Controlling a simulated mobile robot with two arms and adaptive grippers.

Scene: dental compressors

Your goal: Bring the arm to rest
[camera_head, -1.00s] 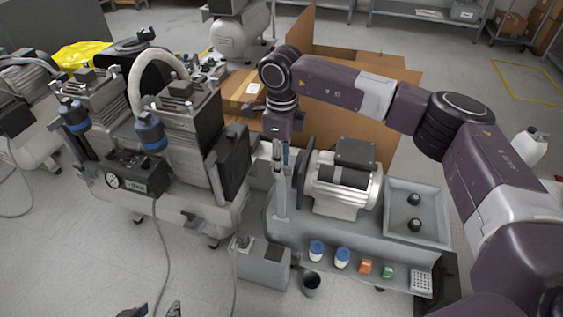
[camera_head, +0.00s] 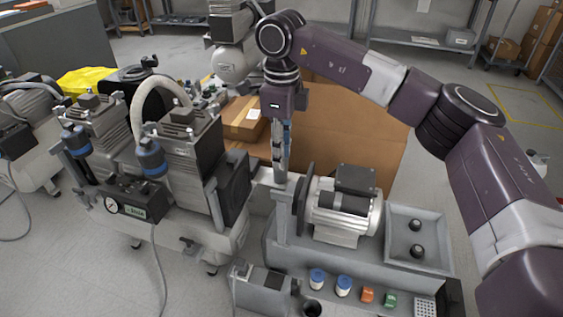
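My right arm comes in from the right of the head view and reaches over a grey workbench (camera_head: 345,262). Its dark purple wrist points down. My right gripper (camera_head: 281,160) hangs below it, above the upright post (camera_head: 281,222) at the bench's left end. The fingers are seen edge-on, so I cannot tell whether they are open or shut. No held object is visible. My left gripper is not in view.
A twin-head compressor (camera_head: 178,170) with a gauge stands left of the bench. A motor (camera_head: 342,205) and grey tray (camera_head: 417,262) are on the bench. Cardboard boxes (camera_head: 345,120) stand behind. Bottles with blue caps (camera_head: 317,280) line the bench front.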

